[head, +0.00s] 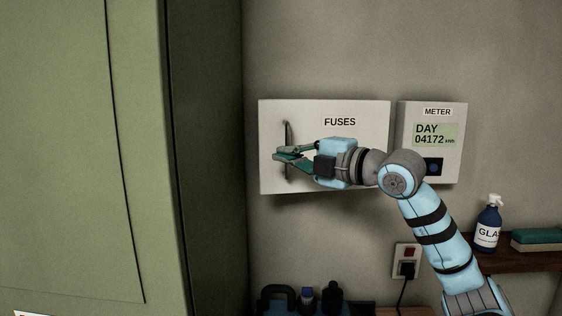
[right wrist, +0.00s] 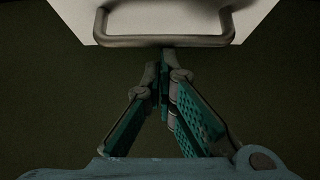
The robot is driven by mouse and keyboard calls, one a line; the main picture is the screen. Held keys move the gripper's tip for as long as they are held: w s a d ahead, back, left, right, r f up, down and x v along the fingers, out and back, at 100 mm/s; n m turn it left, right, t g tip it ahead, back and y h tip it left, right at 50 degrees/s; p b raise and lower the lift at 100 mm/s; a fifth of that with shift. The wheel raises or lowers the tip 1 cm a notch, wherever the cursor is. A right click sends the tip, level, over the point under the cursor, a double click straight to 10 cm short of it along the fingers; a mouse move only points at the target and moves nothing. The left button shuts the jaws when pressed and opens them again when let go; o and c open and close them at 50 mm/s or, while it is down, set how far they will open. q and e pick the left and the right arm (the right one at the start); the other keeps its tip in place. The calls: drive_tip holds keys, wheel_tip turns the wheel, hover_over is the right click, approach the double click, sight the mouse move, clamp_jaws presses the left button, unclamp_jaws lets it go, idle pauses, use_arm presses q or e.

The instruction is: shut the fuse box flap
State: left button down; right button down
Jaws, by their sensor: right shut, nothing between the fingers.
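The pale fuse box flap (head: 355,112), marked FUSES, faces me on the wall in the head view. A dark upright bar handle (head: 288,135) is near its left edge. The flap looks shut or nearly so; I cannot tell whether a small gap remains. My right gripper (head: 277,155) is shut and empty, its tips pointing left at the handle's height. In the right wrist view the tips (right wrist: 164,62) lie close to the handle bar (right wrist: 165,41), which runs across the flap (right wrist: 165,15); I cannot tell whether they touch. My left gripper is not in view.
The meter (head: 435,165) hangs just right of the flap. A tall green cabinet (head: 80,150) stands at left. Below are a wall socket (head: 408,249) with a plug, a spray bottle (head: 488,225) and a green-topped sponge (head: 537,239) on a shelf. Wall between cabinet and flap is bare.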

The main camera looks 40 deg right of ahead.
drive_tip(key=w+p, duration=0.1)
drive_tip(key=w+d+p, duration=0.1)
drive_tip(key=w, duration=0.1)
drive_tip(key=w+d+p, duration=0.1)
drive_tip(key=w+p, duration=0.1)
drive_tip(key=shift+w, duration=0.2)
drive_tip(key=shift+s+a, duration=0.25)
drive_tip(key=shift+a, duration=0.2)
drive_tip(key=b, duration=0.8)
approach(267, 148)
drive_tip(key=s+a, duration=0.5)
drive_tip(key=shift+s+r, duration=0.1)
drive_tip(key=shift+r, duration=0.1)
drive_tip(key=shift+p, duration=0.3)
